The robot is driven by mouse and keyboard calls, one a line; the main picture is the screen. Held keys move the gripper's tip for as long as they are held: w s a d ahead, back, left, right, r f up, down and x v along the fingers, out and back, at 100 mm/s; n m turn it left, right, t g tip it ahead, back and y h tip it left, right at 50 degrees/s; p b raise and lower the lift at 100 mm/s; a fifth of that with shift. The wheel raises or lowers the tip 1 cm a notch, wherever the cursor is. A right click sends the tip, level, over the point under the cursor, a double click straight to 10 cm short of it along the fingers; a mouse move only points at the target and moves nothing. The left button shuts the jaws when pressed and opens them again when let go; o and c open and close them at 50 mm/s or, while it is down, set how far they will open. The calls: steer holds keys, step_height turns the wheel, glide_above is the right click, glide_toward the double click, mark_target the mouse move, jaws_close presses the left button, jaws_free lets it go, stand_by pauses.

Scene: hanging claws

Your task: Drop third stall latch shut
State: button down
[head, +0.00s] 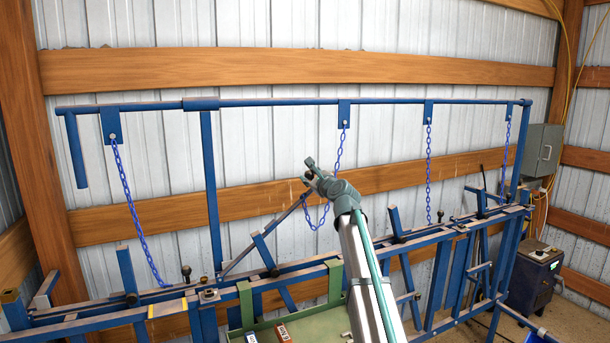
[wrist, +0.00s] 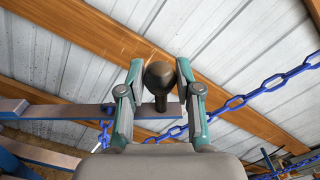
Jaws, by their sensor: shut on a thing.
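My gripper (head: 312,172) is raised in the middle of the head view, in front of the wall. In the wrist view its two fingers (wrist: 160,68) stand on either side of a dark round knob (wrist: 158,80) and are shut on it. The knob sits at the end of a blue latch bar (wrist: 75,115). In the head view this latch bar (head: 262,236) slants up from the blue rail to my gripper.
Blue stall framing (head: 130,315) runs across the lower view. Other chains hang at the left (head: 130,205) and right (head: 429,170). A green tray (head: 330,318) lies below my arm. A grey box (head: 541,150) is on the right wall.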

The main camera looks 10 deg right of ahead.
steer(key=shift+w+d+f+m+b, duration=0.5)
steer(key=shift+d+f+m+b, duration=1.1)
steer(key=shift+f, duration=2.5)
steer(key=shift+w+d+f+m+b, duration=0.45)
steer(key=shift+d+f+m+b, duration=0.45)
steer(key=shift+d+f, duration=2.3)
steer(key=shift+w+d+f+m+b, duration=0.5)
steer(key=shift+d+f+m+b, duration=0.75)
steer(key=shift+f, duration=3.8)
steer(key=shift+a+n, duration=0.25)
steer(key=shift+a, duration=0.05)
jaws_free()
steer(key=v, duration=0.8)
steer(key=shift+p, duration=0.3)
